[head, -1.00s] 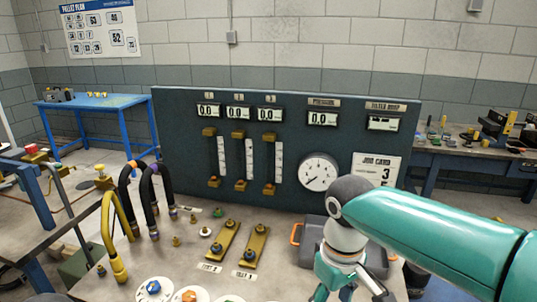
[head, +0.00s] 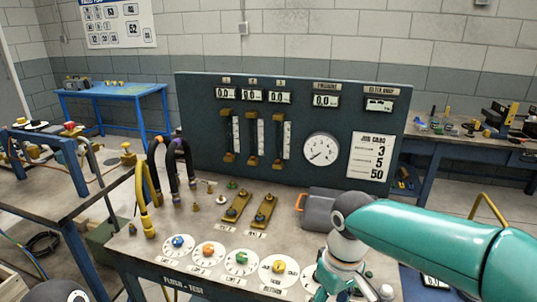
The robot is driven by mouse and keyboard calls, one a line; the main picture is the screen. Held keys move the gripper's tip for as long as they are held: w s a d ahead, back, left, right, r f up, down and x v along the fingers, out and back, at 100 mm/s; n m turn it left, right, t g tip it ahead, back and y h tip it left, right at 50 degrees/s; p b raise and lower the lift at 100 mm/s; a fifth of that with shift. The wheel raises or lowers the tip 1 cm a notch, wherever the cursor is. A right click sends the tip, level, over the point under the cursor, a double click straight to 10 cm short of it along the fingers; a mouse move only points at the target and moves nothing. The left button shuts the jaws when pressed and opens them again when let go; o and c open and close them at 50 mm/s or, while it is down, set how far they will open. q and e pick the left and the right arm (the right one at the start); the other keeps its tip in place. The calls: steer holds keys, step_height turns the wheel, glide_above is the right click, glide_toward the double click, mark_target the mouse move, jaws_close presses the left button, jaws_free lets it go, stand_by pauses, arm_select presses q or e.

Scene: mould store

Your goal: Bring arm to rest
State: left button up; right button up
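My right arm comes in from the right as a teal link and ends in a grey wrist. My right gripper (head: 345,280) hangs at the bottom of the head view, over the front right of the bench (head: 205,225). Its fingertips are cut off by the frame, so I cannot tell whether it is open or shut. I see nothing clearly held in it. My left gripper is not in view.
A dark gauge panel (head: 210,130) stands on the bench. Hoses (head: 172,165), brass slides (head: 263,211) and coloured dials (head: 241,262) are in front of it. A grey case (head: 322,204) lies right, behind my wrist. Other tables stand left and right.

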step_height(320, 180, down, 11)
steer(key=a+m+y, duration=0.1)
steer(key=s+f+m+y+p, duration=0.1)
steer(key=s+f+m, duration=0.2)
steer(key=s+f, duration=0.4)
steer(key=s+d+f+m+y+p, duration=0.1)
steer(key=s+f+m+p, duration=0.1)
steer(key=s+f, duration=0.6)
step_height(320, 180, down, 5)
steer(key=shift+s+d+m+t, duration=0.2)
steer(key=shift+m+t, duration=0.2)
steer(key=shift+m, duration=0.5)
